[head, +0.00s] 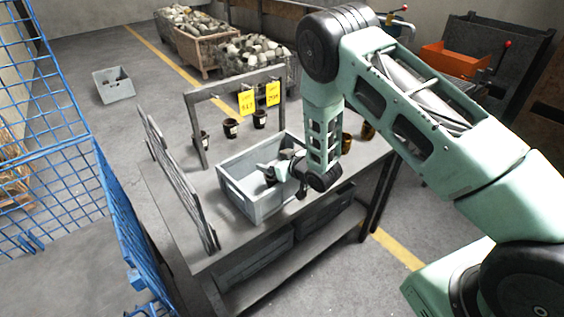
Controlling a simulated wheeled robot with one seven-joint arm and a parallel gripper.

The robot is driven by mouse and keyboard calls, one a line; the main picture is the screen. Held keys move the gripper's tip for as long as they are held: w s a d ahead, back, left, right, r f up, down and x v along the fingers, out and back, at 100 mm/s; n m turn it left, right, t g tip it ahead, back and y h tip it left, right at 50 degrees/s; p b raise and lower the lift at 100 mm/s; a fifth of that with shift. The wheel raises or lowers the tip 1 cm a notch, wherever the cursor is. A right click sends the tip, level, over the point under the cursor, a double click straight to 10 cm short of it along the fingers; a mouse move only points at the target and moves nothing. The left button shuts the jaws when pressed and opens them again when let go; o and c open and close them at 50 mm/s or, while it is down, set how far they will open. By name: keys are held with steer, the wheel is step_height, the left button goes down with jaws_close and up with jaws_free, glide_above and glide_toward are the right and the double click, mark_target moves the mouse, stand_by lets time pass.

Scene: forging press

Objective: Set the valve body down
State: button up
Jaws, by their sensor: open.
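My gripper (267,173) is over the inside of a grey open crate (240,204) that stands on the table. Its jaws are open, and its fingers point left, at about the height of the crate's rim. A small dark shape shows just below the fingers. I cannot tell whether it is the valve body or part of my gripper. The crate's right part is hidden behind my wrist, and no valve body shows clearly in this view.
Several small dark cups (231,128) stand behind the crate on the table (186,229), under a grey frame with yellow tags (246,101). Two brown pots (367,131) stand at the right. A grey rack panel (180,180) borders the left.

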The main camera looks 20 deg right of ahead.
steer(key=shift+r+p, duration=0.4)
steer(key=shift+r, duration=0.15)
steer(key=shift+s+d+r, duration=0.1)
steer(key=shift+s+d, duration=0.05)
steer(key=shift+s, duration=0.05)
steer(key=b+v, duration=0.4)
steer(key=v, duration=0.7)
steer(key=s+a+r+g+h, duration=0.2)
steer(key=s+a+r+g, duration=0.55)
steer(key=s+a, duration=0.35)
steer(key=s+r+n+g+h, duration=0.1)
steer(key=s+r+g, duration=0.1)
steer(key=s, duration=0.8)
steer(key=s+r+n+g+h, duration=0.1)
steer(key=s+r, duration=0.4)
steer(key=s, duration=0.5)
steer(key=shift+s+r+n+g+h, duration=0.35)
steer(key=shift+n+g, duration=0.25)
steer(key=shift+g, duration=0.35)
steer(key=shift+f, duration=0.1)
